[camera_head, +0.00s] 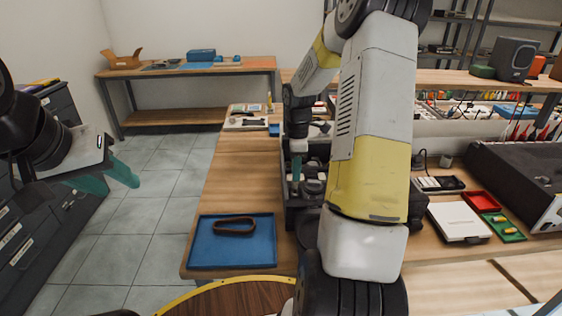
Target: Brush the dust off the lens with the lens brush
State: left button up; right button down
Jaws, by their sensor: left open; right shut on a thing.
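My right gripper (297,172) points down over a dark open hi-fi unit (308,188) on the wooden bench. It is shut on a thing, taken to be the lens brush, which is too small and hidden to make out. My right arm covers much of the unit. I cannot make out the lens or any dust on it. My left gripper (108,182), with teal fingers, is open and empty at the far left, over the tiled floor and away from the bench.
A blue tray (205,258) with a dark belt (234,226) lies at the bench's front left. Right of my arm are a white box (458,220), a red tray (481,201), a green tray (504,230) and a large black unit (515,172). A drawer cabinet (30,220) stands left.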

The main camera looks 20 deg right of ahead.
jog(key=shift+f, duration=0.15)
dwell(0.3)
jog(key=shift+s+a, duration=0.15)
jog(key=shift+s, duration=0.4)
jog(key=shift+s+a, duration=0.1)
jog(key=shift+s, duration=0.2)
jog(key=shift+w+r, duration=0.1)
jog(key=shift+r, duration=0.1)
dwell(1.1)
jog(key=shift+f, duration=0.2)
dwell(0.8)
jog(key=shift+w+d, duration=0.25)
jog(key=shift+w, duration=0.6)
jog(key=shift+s+r, duration=0.1)
jog(key=shift+r, duration=0.15)
dwell(1.0)
jog(key=shift+f, duration=0.25)
dwell(1.0)
